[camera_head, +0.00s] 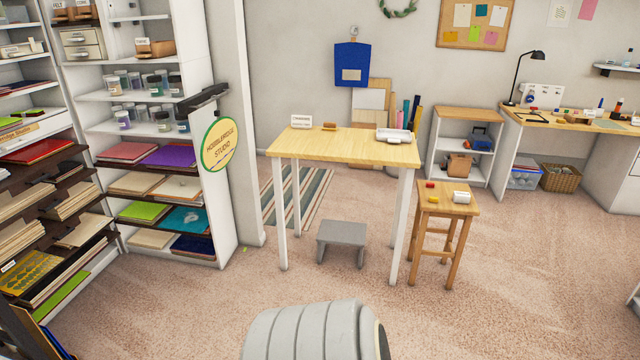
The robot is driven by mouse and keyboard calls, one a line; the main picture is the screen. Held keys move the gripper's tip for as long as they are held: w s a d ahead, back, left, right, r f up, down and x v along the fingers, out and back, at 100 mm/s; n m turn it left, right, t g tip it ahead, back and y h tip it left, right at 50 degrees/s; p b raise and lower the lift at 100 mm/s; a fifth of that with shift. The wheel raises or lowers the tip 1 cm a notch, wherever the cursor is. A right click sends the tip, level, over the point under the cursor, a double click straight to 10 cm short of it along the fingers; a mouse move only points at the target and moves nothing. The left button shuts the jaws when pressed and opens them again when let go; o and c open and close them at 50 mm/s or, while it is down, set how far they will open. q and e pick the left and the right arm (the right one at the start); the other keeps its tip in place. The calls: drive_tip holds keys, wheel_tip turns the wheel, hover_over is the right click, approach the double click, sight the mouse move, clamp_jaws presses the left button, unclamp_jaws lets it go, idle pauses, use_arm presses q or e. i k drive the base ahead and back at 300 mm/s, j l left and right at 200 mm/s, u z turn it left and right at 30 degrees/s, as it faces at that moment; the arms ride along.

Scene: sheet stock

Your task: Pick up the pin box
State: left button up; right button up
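I cannot tell for sure which thing is the pin box. A small brown block-like item (329,126) sits at the back of the tall wooden table (345,147), beside a small white card (301,121). A white tray-like item (393,135) lies at the table's right end. On the wooden stool (447,208) are a small red item (431,184), a small yellow item (431,197) and a white container (461,197). Neither of my grippers shows in the head view.
A shelf unit with sheets and jars (221,200) stands at left, bearing a round sign (219,144). A grey step stool (342,235) is under the table. A low shelf (468,113) and a cluttered desk (540,123) stand at right. The front carpet (480,310) is clear.

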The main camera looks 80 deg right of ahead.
sight(463, 197)
drive_tip(key=z, duration=3.7)
drive_tip(key=u, duration=4.3)
drive_tip(key=z, duration=4.3)
